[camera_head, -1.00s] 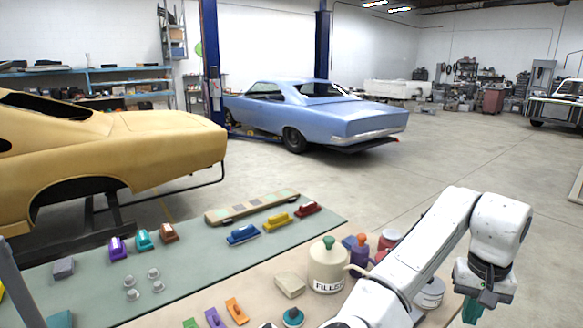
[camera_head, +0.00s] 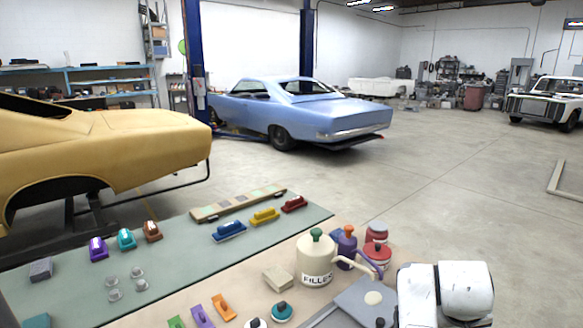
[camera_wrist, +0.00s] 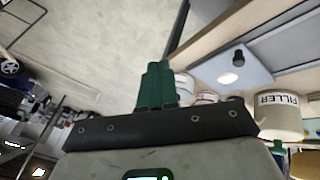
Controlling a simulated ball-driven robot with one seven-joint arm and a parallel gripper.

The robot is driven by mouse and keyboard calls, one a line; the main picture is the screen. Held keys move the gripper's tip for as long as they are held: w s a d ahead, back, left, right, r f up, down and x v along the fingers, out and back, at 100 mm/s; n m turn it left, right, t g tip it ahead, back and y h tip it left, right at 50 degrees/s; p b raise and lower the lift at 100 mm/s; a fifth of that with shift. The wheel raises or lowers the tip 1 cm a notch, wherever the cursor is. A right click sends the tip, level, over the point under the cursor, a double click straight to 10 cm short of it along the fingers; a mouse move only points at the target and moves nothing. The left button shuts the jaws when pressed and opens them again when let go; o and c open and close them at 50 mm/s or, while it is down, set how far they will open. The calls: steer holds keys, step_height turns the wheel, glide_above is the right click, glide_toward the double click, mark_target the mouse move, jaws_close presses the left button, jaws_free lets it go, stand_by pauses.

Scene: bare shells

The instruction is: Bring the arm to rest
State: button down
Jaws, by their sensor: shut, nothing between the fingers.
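My white arm (camera_head: 445,292) is at the lower right of the head view, folded low beside the bench edge. Its gripper is out of sight there. In the wrist view my gripper (camera_wrist: 155,85) shows as dark green fingers close together, shut with nothing between them. The fingers point out over bare floor, beside the bench edge. The cream filler container (camera_wrist: 278,115) stands on the bench to the right of the fingers in the wrist view; it also shows in the head view (camera_head: 313,262).
The bench holds a green mat (camera_head: 185,258) with several coloured sanding blocks, a long board (camera_head: 240,204), and a grey plate (camera_head: 362,303) near my arm. Red tins (camera_head: 376,256) stand behind it. A yellow car body (camera_head: 110,150) is at left; open floor (camera_head: 470,190) lies right.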

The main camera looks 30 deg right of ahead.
steer(key=s+a+f+n+y, duration=0.2)
steer(key=s+a+f, duration=0.1)
steer(key=a+f, duration=0.3)
steer(key=s+a+f+n+y+b, duration=0.1)
steer(key=s+a+f+n, duration=0.1)
steer(key=s+a+f, duration=0.2)
steer(key=s+a+f+n+y+b, duration=0.1)
steer(key=s+a+f, duration=0.3)
steer(key=a+f, duration=0.5)
steer(key=a+n+y, duration=0.1)
steer(key=a, duration=0.5)
steer(key=shift+s+a+f+y, duration=0.2)
steer(key=shift+s+a+y, duration=0.05)
steer(key=shift+y, duration=0.05)
